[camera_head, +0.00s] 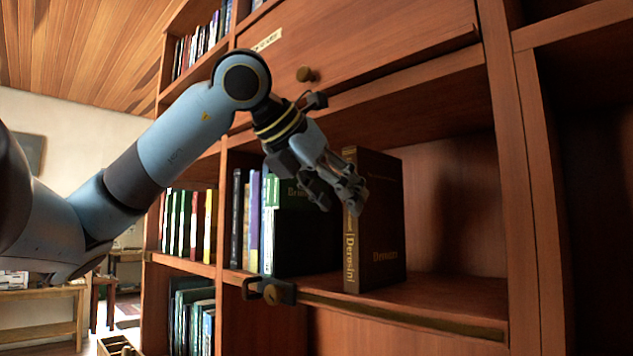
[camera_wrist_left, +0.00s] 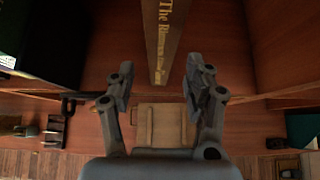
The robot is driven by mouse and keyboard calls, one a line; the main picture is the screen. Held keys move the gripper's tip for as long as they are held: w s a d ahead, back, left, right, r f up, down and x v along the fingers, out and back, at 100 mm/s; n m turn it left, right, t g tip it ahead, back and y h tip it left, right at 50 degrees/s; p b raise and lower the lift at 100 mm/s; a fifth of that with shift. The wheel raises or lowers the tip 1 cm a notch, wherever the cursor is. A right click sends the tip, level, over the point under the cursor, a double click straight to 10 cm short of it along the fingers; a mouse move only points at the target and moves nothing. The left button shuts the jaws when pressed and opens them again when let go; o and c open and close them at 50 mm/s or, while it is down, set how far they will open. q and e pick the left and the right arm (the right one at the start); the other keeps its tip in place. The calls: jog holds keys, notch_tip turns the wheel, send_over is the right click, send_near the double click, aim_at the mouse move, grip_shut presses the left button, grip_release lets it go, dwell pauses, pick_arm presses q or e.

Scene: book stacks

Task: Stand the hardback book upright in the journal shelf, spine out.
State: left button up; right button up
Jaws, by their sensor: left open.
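The dark brown hardback book (camera_head: 378,225) stands upright on the shelf board of the open compartment, which I take as the journal shelf (camera_head: 450,292). Its spine with gold lettering faces out. My left gripper (camera_head: 341,200) is open in front of the upper spine and covers a little of it. In the left wrist view the spine (camera_wrist_left: 163,40) shows between the two open fingers (camera_wrist_left: 161,78), with a gap on each side. I cannot tell how near the fingertips are in depth. My right gripper is not in view.
Green and dark books (camera_head: 290,225) stand to the left of the hardback. Free room lies to its right, up to the upright panel (camera_head: 525,180). A dark metal latch (camera_head: 270,291) sits at the shelf's front edge.

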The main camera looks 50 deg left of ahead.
pick_arm(q)
jog(key=v, duration=0.7)
jog(key=shift+b, duration=0.3)
